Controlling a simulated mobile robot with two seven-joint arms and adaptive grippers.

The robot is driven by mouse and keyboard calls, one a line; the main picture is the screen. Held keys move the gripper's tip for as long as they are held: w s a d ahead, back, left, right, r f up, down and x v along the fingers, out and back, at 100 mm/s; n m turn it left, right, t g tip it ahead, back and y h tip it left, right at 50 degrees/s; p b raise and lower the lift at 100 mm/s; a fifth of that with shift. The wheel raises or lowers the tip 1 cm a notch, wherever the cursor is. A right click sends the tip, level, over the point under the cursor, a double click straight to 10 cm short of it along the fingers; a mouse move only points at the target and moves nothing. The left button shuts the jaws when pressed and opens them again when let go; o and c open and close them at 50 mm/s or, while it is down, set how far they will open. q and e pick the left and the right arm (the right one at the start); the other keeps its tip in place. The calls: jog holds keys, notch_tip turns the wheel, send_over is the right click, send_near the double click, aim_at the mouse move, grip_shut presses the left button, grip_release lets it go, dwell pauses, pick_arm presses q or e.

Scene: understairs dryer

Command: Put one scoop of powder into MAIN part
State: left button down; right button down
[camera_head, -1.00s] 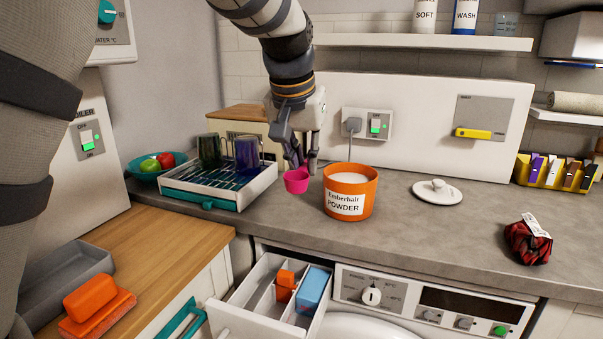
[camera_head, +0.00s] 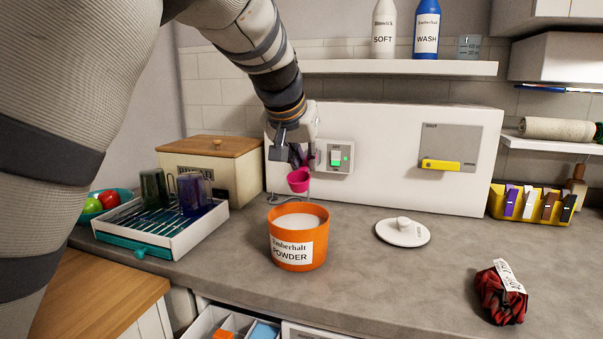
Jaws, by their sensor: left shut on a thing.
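The orange powder tub (camera_head: 298,252) stands uncovered on the grey counter, with white powder (camera_head: 297,221) inside. My left gripper (camera_head: 297,165) is shut on a pink scoop (camera_head: 299,180) and holds it above and just behind the tub. I cannot see whether the scoop holds powder. The tub's white lid (camera_head: 403,233) lies on the counter to the right. The washer's detergent drawer (camera_head: 205,322) is open at the bottom edge, cut off by the frame. An orange block and a blue block (camera_head: 264,331) sit in its compartments. My right gripper is out of view.
A dish rack (camera_head: 150,240) with cups stands to the left, before a wooden-lidded bin (camera_head: 215,170). A red-black bundle (camera_head: 502,292) lies at right. A shelf (camera_head: 400,68) with bottles is above. The counter right of the tub is mostly clear.

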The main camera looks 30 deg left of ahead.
pick_arm(q)
jog(key=shift+s+f, duration=0.2)
jog(key=f, duration=0.4)
jog(key=shift+s+a+f, duration=0.1)
jog(key=shift+s+f, duration=0.1)
jog(key=shift+s, duration=0.05)
jog(key=shift+f, duration=1.5)
jog(key=shift+r, duration=0.1)
jog(key=shift+r, duration=4.45)
jog(key=shift+a+f, duration=0.1)
